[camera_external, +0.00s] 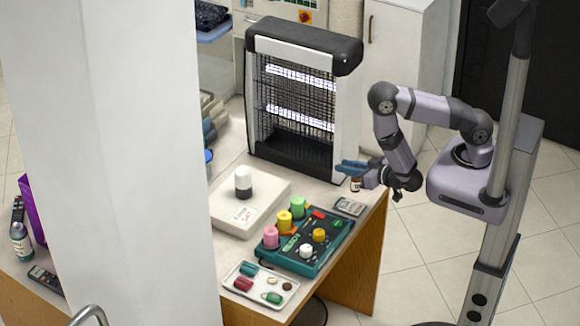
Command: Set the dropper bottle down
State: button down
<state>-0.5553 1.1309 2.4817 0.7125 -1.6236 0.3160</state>
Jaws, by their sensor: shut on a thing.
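The dropper bottle (355,185) is small and brown with a pale label. It shows just below the blue fingers of my gripper (350,167), near the table's back right, and its top is hidden by them. My gripper is shut on it. The bottle looks upright. From this angle I cannot tell whether its base touches the table (228,170) or hangs slightly above it.
A large insect-killer lamp (300,95) stands close behind. A remote (349,207) lies just in front of the bottle. A teal board with colored spools (326,247), a white scale (228,212) and a white tray (237,278) fill the table's front.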

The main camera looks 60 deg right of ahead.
jog(key=shift+r+p, duration=0.8)
jog(key=shift+r, duration=1.45)
jog(key=w+a+b, duration=0.2)
jog(key=w+b, duration=0.9)
jog(key=w, duration=0.5)
jog(key=shift+h, duration=0.4)
jog(key=shift+f+p, duration=0.7)
jog(key=shift+f, duration=4.45)
jog(key=shift+f, duration=0.2)
jog(key=c, duration=1.6)
grip_release()
jog(key=shift+c, duration=0.2)
